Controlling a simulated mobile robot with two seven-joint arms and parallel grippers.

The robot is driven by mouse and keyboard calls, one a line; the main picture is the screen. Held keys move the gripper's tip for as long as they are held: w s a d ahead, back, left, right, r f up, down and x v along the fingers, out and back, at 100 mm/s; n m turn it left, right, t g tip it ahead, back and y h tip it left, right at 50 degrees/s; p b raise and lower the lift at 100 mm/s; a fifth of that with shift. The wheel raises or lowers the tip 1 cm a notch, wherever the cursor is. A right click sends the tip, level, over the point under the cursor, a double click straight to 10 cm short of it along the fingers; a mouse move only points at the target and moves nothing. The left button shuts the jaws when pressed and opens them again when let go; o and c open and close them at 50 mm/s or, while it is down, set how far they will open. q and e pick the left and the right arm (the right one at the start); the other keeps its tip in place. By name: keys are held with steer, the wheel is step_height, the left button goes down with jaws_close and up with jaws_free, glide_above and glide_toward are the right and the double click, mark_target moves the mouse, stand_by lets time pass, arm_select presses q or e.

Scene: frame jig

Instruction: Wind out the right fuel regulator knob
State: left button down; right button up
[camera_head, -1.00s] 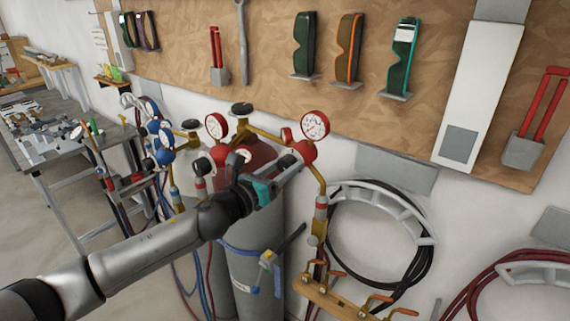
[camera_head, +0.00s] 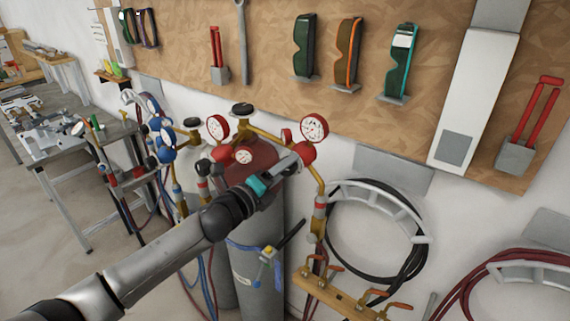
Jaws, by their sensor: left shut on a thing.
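The red right fuel regulator (camera_head: 304,152) sits on the brass fitting of the red-topped grey cylinder (camera_head: 259,240), with a round white-faced gauge (camera_head: 314,127) above it. My left gripper (camera_head: 291,164) reaches in from the lower left. Its fingers are shut at the front of this regulator, on its knob. The fingers mostly hide the knob, so I cannot see how far out it stands. My right gripper is not in view.
Another red-rimmed gauge (camera_head: 217,128) and a black valve handwheel (camera_head: 242,109) stand close by. Blue regulators (camera_head: 165,145) are at the left. A black hose coil (camera_head: 375,235) hangs at the right, and a brass manifold (camera_head: 335,296) is below.

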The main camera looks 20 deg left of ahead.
arm_select(q)
steer(key=n+p, duration=0.2)
steer(key=n, duration=0.4)
steer(key=n+p, duration=0.2)
steer(key=n, duration=0.4)
steer(key=shift+p, duration=0.3)
stand_by(0.3)
steer(key=shift+c, duration=1.4)
jaws_free()
steer(key=b+v, duration=0.2)
steer(key=v, duration=1.3)
steer(key=shift+s, duration=0.15)
steer(key=shift+a, duration=0.1)
